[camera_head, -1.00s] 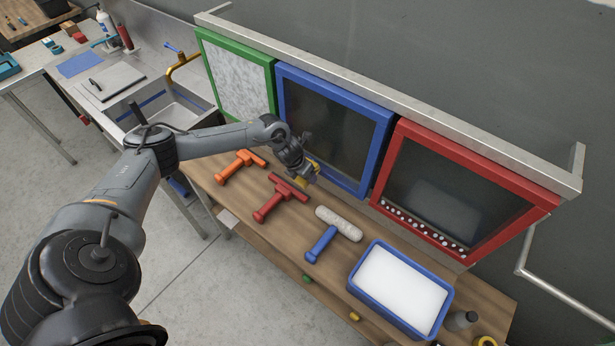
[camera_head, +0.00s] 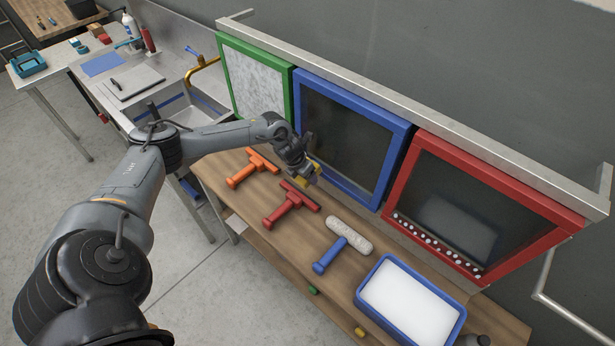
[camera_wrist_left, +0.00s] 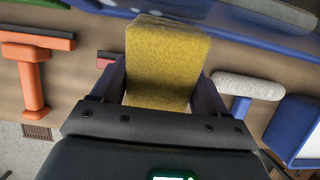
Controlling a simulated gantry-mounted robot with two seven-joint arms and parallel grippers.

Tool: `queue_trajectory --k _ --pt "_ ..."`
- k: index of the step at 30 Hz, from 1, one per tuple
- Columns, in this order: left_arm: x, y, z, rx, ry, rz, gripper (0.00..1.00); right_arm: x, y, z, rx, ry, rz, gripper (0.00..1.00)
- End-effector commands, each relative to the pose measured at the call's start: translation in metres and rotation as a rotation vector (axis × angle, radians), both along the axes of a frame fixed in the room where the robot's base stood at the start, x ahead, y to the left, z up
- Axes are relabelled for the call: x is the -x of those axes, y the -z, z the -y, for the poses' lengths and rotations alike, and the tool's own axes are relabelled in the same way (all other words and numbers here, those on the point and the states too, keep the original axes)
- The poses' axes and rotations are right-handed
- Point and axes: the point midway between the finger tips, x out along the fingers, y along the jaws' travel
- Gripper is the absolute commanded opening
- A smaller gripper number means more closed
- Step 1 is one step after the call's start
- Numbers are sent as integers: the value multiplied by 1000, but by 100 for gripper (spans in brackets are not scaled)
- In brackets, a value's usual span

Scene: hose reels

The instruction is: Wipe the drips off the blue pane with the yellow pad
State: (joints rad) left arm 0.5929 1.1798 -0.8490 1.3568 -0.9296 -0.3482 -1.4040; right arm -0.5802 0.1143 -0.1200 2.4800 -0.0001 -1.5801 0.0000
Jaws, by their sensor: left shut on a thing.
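The blue pane (camera_head: 345,140) hangs on the rail between a green-framed and a red-framed pane. Its dark glass shows no drips that I can make out at this size. My left gripper (camera_head: 309,176) is in front of the lower left part of the blue frame, above the bench. It is shut on the yellow pad (camera_wrist_left: 165,62), which sits between both fingers in the left wrist view. Whether the pad touches the pane I cannot tell. My right gripper is not in view.
An orange squeegee (camera_head: 250,168), a red squeegee (camera_head: 290,204) and a blue-handled roller (camera_head: 343,245) lie on the wooden bench. A blue tray with white contents (camera_head: 362,300) stands at the right. The red-framed pane (camera_head: 470,210) has white dots along its bottom.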

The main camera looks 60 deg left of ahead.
Motion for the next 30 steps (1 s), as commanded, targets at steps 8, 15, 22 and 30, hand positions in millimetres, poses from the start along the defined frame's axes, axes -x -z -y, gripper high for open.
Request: queue_trajectory --k 8,15,22,30 --pt "5 0 -19 -1 -1 2 45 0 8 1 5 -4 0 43" --pt "7 0 -27 -1 -2 2 45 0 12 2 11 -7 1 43" --pt "11 1 -44 -1 -1 2 45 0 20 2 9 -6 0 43" --pt "13 -1 -54 0 -1 3 45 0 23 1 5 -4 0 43"
